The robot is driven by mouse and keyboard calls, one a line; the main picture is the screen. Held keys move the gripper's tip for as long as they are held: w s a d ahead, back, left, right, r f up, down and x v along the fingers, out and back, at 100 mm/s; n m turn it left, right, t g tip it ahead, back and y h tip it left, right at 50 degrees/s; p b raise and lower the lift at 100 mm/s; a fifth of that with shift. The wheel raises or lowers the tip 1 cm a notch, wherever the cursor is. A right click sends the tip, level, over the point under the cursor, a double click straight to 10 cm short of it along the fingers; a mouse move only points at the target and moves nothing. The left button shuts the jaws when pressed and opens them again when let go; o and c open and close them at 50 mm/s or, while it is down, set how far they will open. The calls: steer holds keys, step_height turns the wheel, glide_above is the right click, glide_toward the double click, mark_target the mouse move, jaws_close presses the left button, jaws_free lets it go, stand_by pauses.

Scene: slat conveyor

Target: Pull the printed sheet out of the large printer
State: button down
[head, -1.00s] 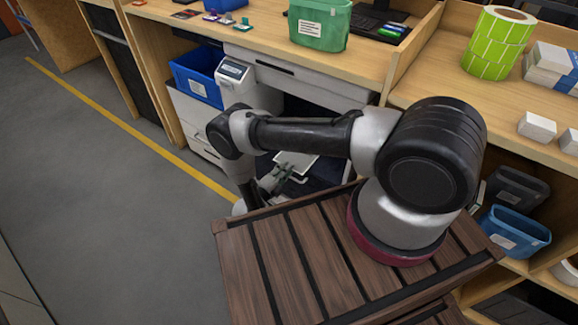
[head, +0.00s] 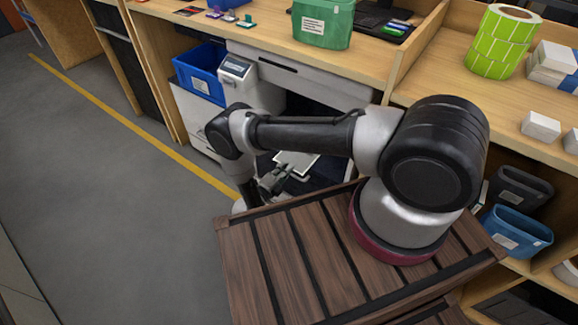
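The large printer (head: 300,80) is white and grey and stands under the desk, with a small control panel (head: 237,68) at its left front. A white sheet (head: 300,162) lies nearly flat in the dark opening low in the printer, partly hidden by my arm. My gripper (head: 284,178) hangs in front of the opening, just at the sheet's near edge. It is small and dark here; I cannot tell whether its fingers touch the sheet or how far apart they are.
A blue bin (head: 199,72) stands left of the panel. Blue and dark bins sit on the right shelf. Open grey floor (head: 110,200) with a yellow line lies to the left.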

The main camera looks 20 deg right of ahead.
steer(key=v, duration=1.4)
steer(key=shift+s+a, duration=0.25)
steer(key=shift+a, duration=0.1)
